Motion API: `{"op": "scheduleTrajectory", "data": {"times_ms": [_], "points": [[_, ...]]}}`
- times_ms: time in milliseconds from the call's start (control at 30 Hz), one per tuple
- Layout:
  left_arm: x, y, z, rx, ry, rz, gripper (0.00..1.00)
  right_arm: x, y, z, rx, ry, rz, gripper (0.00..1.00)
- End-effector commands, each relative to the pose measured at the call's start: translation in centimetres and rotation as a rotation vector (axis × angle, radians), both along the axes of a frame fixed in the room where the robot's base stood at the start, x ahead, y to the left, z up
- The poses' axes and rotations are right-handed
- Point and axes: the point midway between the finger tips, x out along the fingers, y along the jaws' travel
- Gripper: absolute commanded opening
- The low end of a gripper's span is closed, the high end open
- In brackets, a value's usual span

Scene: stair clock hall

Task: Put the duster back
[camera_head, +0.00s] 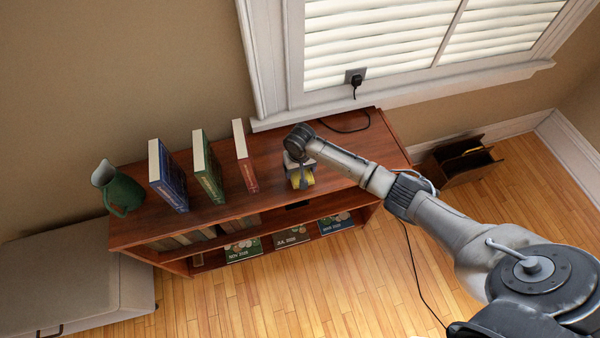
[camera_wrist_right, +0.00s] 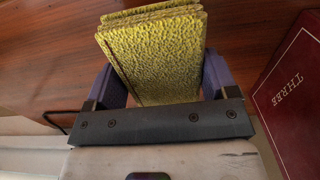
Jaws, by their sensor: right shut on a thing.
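My right gripper (camera_head: 301,172) is over the top of the wooden bookcase (camera_head: 345,160), right of the red book. It is shut on the duster, a folded yellow textured cloth (camera_head: 300,180). In the right wrist view the duster (camera_wrist_right: 160,55) sits between the two purple fingers of the gripper (camera_wrist_right: 160,80). I cannot tell whether the duster touches the bookcase top. My left gripper is out of view.
A green jug (camera_head: 120,191), a blue book (camera_head: 167,176), a green book (camera_head: 208,167) and a red book (camera_head: 245,157) stand along the top. "THREE" marks the red book (camera_wrist_right: 292,90). A cable runs from the outlet (camera_head: 355,77). A dark wooden box (camera_head: 462,163) stands right.

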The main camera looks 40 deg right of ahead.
Motion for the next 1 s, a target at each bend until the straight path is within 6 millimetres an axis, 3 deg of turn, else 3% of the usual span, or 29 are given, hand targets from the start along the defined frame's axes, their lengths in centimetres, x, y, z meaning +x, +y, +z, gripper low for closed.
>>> {"op": "scheduleTrajectory", "data": {"times_ms": [133,567,600,700,800,1000], "points": [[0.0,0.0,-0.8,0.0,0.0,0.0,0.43,0.0,0.0,-2.1,-0.001,0.001,0.0,0.6],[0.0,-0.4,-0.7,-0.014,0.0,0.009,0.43,0.0,0.0,-2.5,0.0,0.0,-0.001,0.6],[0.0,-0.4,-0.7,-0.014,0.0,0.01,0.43,0.0,0.0,-2.5,0.0,-0.001,0.0,0.82],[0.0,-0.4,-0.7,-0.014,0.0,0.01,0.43,0.0,0.0,-2.5,-0.001,0.0,0.0,0.92],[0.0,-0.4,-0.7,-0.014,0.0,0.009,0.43,0.0,0.0,-2.5,-0.001,0.0,0.0,1.0],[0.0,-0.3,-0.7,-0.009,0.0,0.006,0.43,0.0,0.0,-2.5,-0.001,0.0,0.0,1.0]]}}
